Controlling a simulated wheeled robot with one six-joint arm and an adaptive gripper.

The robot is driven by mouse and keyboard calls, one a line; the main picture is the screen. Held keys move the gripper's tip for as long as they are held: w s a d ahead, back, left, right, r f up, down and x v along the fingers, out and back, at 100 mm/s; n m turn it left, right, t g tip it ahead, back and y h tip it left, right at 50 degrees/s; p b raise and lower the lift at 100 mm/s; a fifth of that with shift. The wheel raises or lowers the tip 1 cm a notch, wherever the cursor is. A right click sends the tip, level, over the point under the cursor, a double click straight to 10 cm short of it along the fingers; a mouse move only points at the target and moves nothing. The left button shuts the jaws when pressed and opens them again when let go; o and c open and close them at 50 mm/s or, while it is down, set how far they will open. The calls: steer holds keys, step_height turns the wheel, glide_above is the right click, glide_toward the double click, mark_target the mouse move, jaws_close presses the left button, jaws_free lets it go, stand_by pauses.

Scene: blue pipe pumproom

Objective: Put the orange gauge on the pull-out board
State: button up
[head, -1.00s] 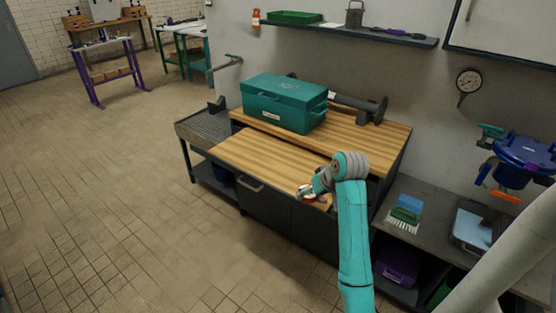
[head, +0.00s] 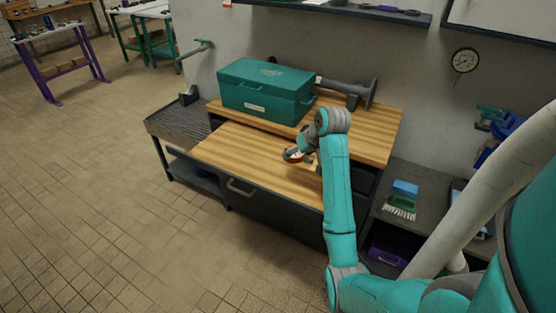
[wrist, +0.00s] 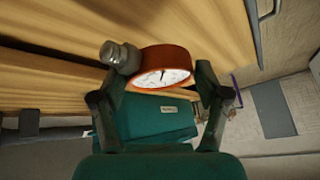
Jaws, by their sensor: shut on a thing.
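The orange gauge (wrist: 163,58) with its white dial and grey stub is held between the fingers of my gripper (wrist: 162,88) in the wrist view. In the head view my gripper (head: 300,155) and a small part of the gauge (head: 291,157) show over the right part of the pull-out board (head: 240,157). The board is light striped wood with a grey handle on its front; it also shows in the wrist view (wrist: 222,30). I cannot tell whether the gauge touches the board. My arm hides the board's right end.
A teal toolbox (head: 262,88) and a dark flanged pipe (head: 350,90) stand on the higher worktop (head: 375,140) behind the board. A brush (head: 400,206) and a blue block (head: 405,188) lie on the low bench at right. The board's left part is clear.

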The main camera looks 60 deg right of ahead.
steer(key=shift+f, duration=4.2)
steer(key=shift+f, duration=0.1)
steer(key=o, duration=1.3)
steer(key=v, duration=1.2)
steer(key=shift+s, duration=0.1)
steer(key=shift+a, duration=0.1)
